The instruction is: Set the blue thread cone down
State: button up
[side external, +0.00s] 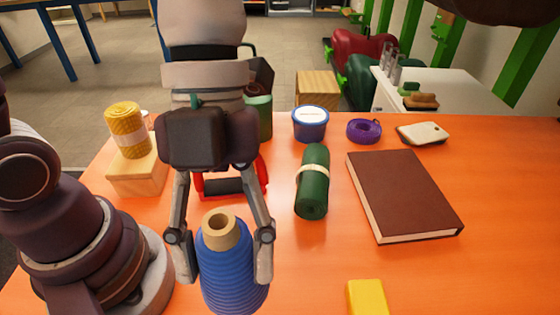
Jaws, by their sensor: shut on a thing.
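The blue thread cone (232,272) stands upright in the lower middle of the side external view, its tan core tip pointing up. My gripper (222,262) is shut on it, with one finger on its left side and one on its right. The bottom of the cone is cut off by the picture's lower edge, so I cannot tell whether it touches the orange table (430,275).
Behind my gripper are a yellow roll (126,120) on a wooden block (138,175), a red-framed object (234,184) and a blue tub (310,124). A green roll (313,190), brown book (404,196) and yellow block (367,297) lie right. Bare table lies between them.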

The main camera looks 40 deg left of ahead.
jog(key=f, duration=1.4)
jog(key=shift+s+f, duration=0.2)
jog(key=shift+f, duration=0.2)
jog(key=o, duration=1.2)
jog(key=shift+f, duration=0.1)
jog(key=v, duration=1.2)
jog(key=w+a+r+n+t+y, duration=0.1)
jog(key=a+n+t, duration=0.3)
jog(key=n, duration=0.9)
jog(key=w+a+r+n+t+y, duration=0.2)
jog(key=w+a+r+n+t, duration=0.1)
jog(key=a+n, duration=0.8)
jog(key=n+t, duration=0.1)
jog(key=n, duration=0.1)
jog(key=shift+a+r+n+t, duration=0.25)
jog(key=shift+a+n+t, duration=0.05)
jog(key=shift+n+t, duration=0.1)
